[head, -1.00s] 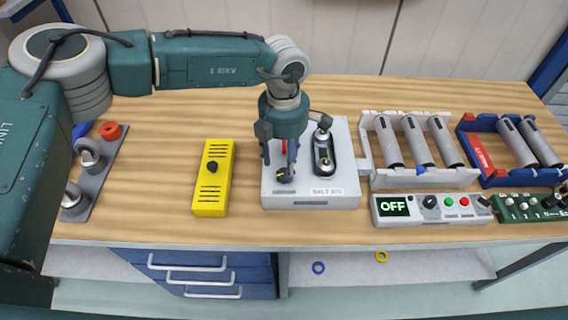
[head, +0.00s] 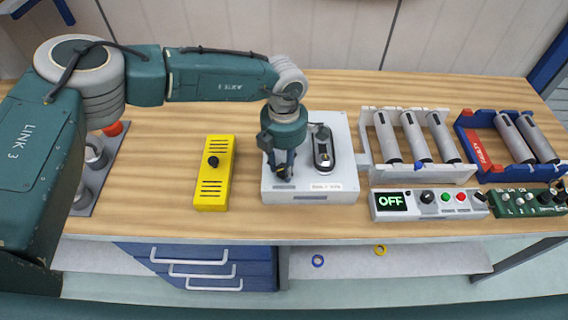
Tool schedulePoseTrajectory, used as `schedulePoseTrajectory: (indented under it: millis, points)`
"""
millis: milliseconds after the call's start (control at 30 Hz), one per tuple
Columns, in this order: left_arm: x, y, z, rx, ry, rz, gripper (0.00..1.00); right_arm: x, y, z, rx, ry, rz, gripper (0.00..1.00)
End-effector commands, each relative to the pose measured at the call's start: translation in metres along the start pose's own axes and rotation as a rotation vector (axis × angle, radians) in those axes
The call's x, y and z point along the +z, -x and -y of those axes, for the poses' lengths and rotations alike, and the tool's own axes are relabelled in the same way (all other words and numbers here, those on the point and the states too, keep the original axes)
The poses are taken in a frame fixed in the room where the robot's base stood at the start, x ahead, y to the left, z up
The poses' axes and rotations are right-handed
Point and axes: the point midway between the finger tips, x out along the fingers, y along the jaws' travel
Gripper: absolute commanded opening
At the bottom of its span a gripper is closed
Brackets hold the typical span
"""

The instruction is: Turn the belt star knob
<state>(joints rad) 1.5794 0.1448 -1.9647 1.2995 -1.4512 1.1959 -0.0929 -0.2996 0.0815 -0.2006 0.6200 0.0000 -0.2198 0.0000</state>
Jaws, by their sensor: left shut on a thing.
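The belt unit is a light grey box (head: 342,176) on the bench, with a dark belt loop (head: 322,150) on its top and a label at its front edge. My left gripper (head: 283,172) points straight down over the left part of this box. It is shut on the small dark star knob (head: 284,176). The fingers hide most of the knob, so its angle cannot be read. My right gripper is out of view.
A yellow box (head: 224,178) with a black knob stands to the left. Right of the belt unit are a white roller rack (head: 378,172), a blue roller rack (head: 500,178) and a control box (head: 404,213) reading OFF. Bare wood lies between the yellow box and the belt unit.

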Motion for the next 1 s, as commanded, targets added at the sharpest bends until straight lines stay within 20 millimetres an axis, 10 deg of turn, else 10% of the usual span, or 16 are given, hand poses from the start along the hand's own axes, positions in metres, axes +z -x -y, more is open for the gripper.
schedulePoseTrajectory:
  millis: [1000]
  points:
    - [0.001, -0.005, -0.001, 0.005, -0.697, 0.002, 0.07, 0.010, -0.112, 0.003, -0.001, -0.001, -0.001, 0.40]
